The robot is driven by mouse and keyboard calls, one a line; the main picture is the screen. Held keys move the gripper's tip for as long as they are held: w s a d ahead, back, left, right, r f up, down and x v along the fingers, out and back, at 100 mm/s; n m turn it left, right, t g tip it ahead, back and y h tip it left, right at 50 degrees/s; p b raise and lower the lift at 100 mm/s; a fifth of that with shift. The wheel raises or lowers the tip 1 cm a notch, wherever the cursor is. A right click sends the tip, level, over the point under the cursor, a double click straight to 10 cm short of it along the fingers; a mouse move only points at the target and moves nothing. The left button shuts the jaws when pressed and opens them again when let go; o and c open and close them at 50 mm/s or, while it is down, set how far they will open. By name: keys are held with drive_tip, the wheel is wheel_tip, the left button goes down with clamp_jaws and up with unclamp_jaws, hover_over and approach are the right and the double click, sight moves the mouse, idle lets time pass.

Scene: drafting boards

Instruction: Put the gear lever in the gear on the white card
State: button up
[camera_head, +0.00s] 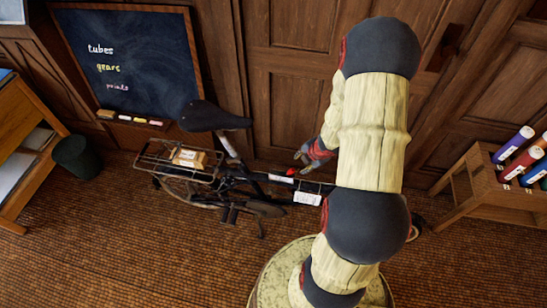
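A dark bicycle stands by the wooden wall, with a white card (307,198) with small, unreadable print on its frame. A smaller white label (281,178) lies along the top tube to its left. A small red piece (291,171) shows just above that label; it may be the tip of the gear lever, but the lever's shape and position are too small to tell. My gripper (299,157) is a little above and right of the red piece, and looks apart from it. Its fingers are small and partly turned away, so their opening is unclear. Nothing is visibly held.
The bicycle's saddle (213,116) and rear rack (178,162) with a box (190,158) are to the left. A chalkboard (127,60) leans behind. A wooden stand (480,190) with coloured tubes is at right. A dark bin (76,157) is at left.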

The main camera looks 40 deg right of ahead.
sight(293, 170)
drive_tip(key=shift+n+y, duration=0.4)
drive_tip(key=b+x, duration=0.1)
drive_tip(key=x, duration=0.1)
drive_tip(key=a+b+x, duration=0.1)
drive_tip(key=x, duration=0.2)
drive_tip(key=b+x, duration=0.1)
drive_tip(key=x, duration=0.1)
drive_tip(key=shift+a+f, duration=0.2)
drive_tip(key=shift+f, duration=0.25)
drive_tip(key=shift+b+x, duration=0.55)
drive_tip(key=shift+x, duration=0.25)
drive_tip(key=shift+d, duration=0.1)
drive_tip(key=shift+c, duration=0.6)
drive_tip(key=c, duration=0.7)
clamp_jaws()
